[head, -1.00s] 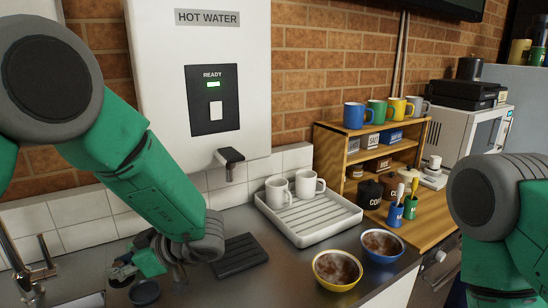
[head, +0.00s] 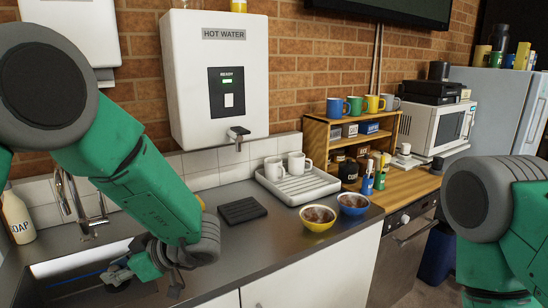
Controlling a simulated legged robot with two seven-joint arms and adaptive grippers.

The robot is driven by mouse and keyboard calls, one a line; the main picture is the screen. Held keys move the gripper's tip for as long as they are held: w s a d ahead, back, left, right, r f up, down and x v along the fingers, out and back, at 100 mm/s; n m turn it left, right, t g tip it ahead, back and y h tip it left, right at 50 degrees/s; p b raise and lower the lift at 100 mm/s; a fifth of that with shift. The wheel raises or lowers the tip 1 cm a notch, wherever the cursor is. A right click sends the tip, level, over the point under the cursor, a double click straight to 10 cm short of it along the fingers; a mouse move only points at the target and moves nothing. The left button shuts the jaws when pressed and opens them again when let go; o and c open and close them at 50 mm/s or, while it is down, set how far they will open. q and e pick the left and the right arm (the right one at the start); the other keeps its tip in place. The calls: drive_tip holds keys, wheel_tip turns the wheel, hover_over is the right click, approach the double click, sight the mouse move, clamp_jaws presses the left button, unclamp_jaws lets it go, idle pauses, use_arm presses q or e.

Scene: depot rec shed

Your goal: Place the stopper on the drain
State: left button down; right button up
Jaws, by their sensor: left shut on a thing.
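My left gripper (head: 128,271) reaches down from the left over the metal sink (head: 78,258) at the lower left. It is shut on a small dark round piece, which looks like the stopper (head: 115,283). The fingers cover part of it, and I cannot tell whether it touches the sink's bottom. The drain is not visible; the gripper and arm block part of the basin. My right arm shows at the right edge, but its gripper is out of view.
A tap (head: 82,205) and a soap bottle (head: 17,217) stand behind the sink. A black ribbed mat (head: 242,210), a white tray (head: 318,192) with mugs, a yellow bowl (head: 317,226) and a blue bowl (head: 352,211) sit to the right on the counter.

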use_arm(q)
drive_tip(key=shift+s+a+r+m+t, duration=0.2)
drive_tip(key=shift+a+r+m+t, duration=0.1)
drive_tip(key=shift+t, duration=0.1)
drive_tip(key=shift+w+a+f+m+t, duration=0.15)
drive_tip(key=shift+w+a+m+t, duration=0.25)
drive_tip(key=shift+w, duration=0.15)
drive_tip(key=shift+w+a+f+m+t, duration=0.1)
drive_tip(key=shift+w+a+m+t, duration=0.15)
drive_tip(key=shift+w+m+t, duration=0.25)
drive_tip(key=s+d+f+m+t+h, duration=0.2)
drive_tip(key=d+m+t+h, duration=0.3)
drive_tip(key=m+h, duration=0.15)
drive_tip(key=s+d+f+m+t+h, duration=0.3)
drive_tip(key=d+m+t+h, duration=0.25)
drive_tip(key=m, duration=0.25)
use_arm(e)
wheel_tip(320, 180, down, 7)
drive_tip(key=b, duration=0.7)
drive_tip(key=shift+w, duration=0.15)
drive_tip(key=shift+c, duration=0.7)
use_arm(q)
wheel_tip(320, 180, down, 7)
drive_tip(key=shift+m+g+h, duration=0.35)
drive_tip(key=shift+h, duration=0.05)
